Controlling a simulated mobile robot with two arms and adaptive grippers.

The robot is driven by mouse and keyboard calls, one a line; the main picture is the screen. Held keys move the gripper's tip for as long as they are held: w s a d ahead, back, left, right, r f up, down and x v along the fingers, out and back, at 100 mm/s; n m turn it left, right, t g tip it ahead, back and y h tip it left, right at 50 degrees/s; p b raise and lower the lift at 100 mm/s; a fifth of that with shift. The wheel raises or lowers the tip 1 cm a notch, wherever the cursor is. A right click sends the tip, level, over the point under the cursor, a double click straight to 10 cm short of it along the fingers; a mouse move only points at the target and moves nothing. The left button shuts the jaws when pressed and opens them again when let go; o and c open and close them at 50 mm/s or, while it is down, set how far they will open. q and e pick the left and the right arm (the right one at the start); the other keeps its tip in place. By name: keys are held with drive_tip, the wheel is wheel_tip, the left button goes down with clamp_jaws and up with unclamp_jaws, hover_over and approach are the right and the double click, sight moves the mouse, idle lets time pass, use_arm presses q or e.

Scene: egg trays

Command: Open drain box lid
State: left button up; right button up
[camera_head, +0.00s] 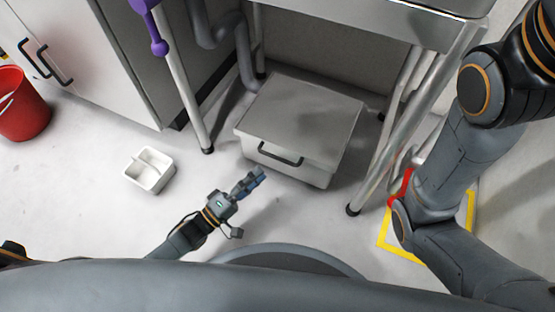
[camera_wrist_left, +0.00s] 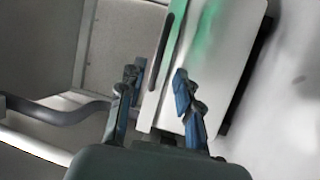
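The drain box (camera_head: 290,172) stands on the floor under the sink. Its flat grey lid (camera_head: 305,112) is down and looks closed. A dark bar handle (camera_head: 280,157) is on its front face. My left gripper (camera_head: 254,180) is in front of the box's front left corner, low over the floor and apart from the handle. In the left wrist view, the two fingers of my left gripper (camera_wrist_left: 157,82) are spread with nothing held between them. A dark bar, probably the handle (camera_wrist_left: 160,50), shows beyond the fingers on a pale face. My right gripper is out of view.
Metal sink legs (camera_head: 187,95) stand either side of the box. A small white divided container (camera_head: 149,170) is on the floor to the left. A red bucket (camera_head: 22,105) and white cabinet (camera_head: 95,60) are farther left. Yellow floor tape (camera_head: 383,238) is at right.

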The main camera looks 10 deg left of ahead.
sight(277, 157)
use_arm(q)
drive_tip(key=b+x, duration=0.3)
drive_tip(key=x, duration=0.5)
drive_tip(key=shift+w, duration=0.15)
clamp_jaws()
